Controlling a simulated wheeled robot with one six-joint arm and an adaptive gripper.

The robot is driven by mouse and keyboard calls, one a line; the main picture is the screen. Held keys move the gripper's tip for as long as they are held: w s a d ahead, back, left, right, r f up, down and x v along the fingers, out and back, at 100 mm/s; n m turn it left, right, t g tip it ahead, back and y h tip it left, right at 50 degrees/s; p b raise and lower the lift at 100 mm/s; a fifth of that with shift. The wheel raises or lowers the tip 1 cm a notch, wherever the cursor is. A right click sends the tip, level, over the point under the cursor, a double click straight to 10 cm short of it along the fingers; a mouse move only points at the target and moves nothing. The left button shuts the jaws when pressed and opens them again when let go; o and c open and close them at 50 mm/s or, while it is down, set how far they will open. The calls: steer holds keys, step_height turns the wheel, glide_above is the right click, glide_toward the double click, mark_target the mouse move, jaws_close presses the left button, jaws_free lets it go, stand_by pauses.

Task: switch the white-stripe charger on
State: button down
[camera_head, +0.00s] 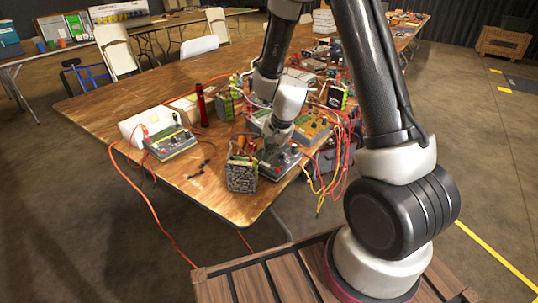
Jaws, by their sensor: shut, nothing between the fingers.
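A grey charger (286,164) sits near the front corner of the wooden table, right under my gripper (271,150). My gripper points down with its fingers shut and empty, at or just above this charger's top. The gripper hides much of the charger's face, so I cannot make out a white stripe or its switch. A second charger (172,144) with a yellowish stripe sits farther left on the table. An orange-yellow charger (314,126) sits behind my gripper, partly covered by wires.
A patterned battery block (241,175) stands just left of the near charger. Red and yellow cables (318,185) hang over the table's right edge. A red upright cylinder (201,105) and a white box (146,123) stand farther back. The wooden table (105,103) is clear at far left.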

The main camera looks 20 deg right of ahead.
steer(key=shift+w+a+f, duration=0.1)
steer(key=shift+f, duration=0.3)
steer(key=shift+f, duration=0.1)
steer(key=shift+w+a+f, duration=0.1)
steer(key=shift+w+f, duration=0.05)
steer(key=shift+s+d, duration=0.45)
steer(key=shift+s, duration=0.2)
